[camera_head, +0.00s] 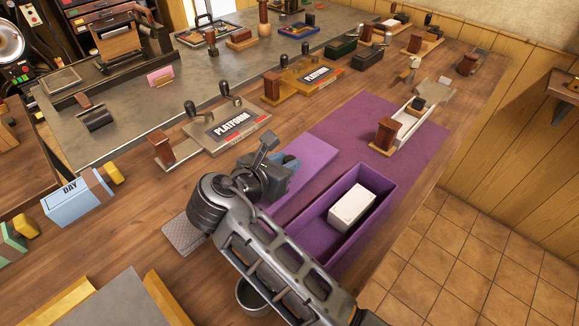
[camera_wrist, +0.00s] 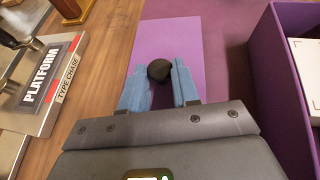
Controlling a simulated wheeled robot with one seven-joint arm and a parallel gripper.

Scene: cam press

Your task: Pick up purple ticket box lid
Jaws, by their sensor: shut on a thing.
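The purple ticket box lid (camera_head: 308,160) is a flat light-purple panel beside the open box, partly hidden by my arm in the head view. In the wrist view the lid (camera_wrist: 206,38) lies ahead of and under my gripper, with a round black knob on it (camera_wrist: 159,70). My gripper (camera_wrist: 159,80) has its blue fingers closed around the knob, one on each side. In the head view my gripper (camera_head: 290,162) is over the lid. I cannot tell whether the lid is clear of the surface beneath.
The open purple ticket box (camera_head: 378,205) holds a white block (camera_head: 351,206) just right of the lid. A purple mat (camera_head: 345,130) lies on the wooden counter. A "PLATFORM" type chase (camera_head: 235,126) sits to the left. A small white tray device (camera_head: 408,122) stands farther right.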

